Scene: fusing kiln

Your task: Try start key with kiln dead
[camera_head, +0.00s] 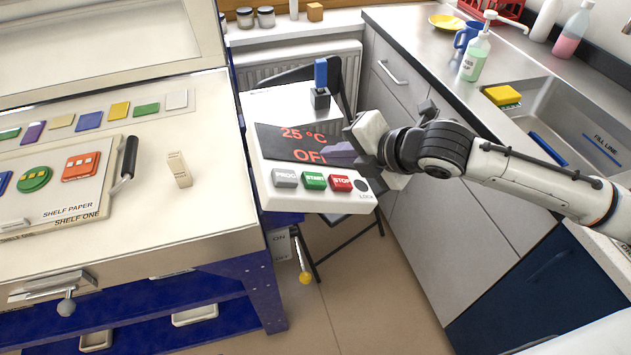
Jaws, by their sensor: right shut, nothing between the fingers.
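The white control box (275,110) stands right of the kiln (120,215). Its dark display (276,146) shows red "25 °C" and, partly covered, what reads as "OFF". Below it are a grey PROG key (285,178), the green START key (314,181) and a red STOP key (341,183). A dark round spot marked LOCK (361,185) is at the corner. My right gripper (343,151) comes in from the right, shut and empty, over the display's right end, behind the START and STOP keys in the picture. My left gripper is out of view.
A blue-handled piece (320,75) stands up from the box's back. Coloured glass pieces (81,165) lie on the kiln.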

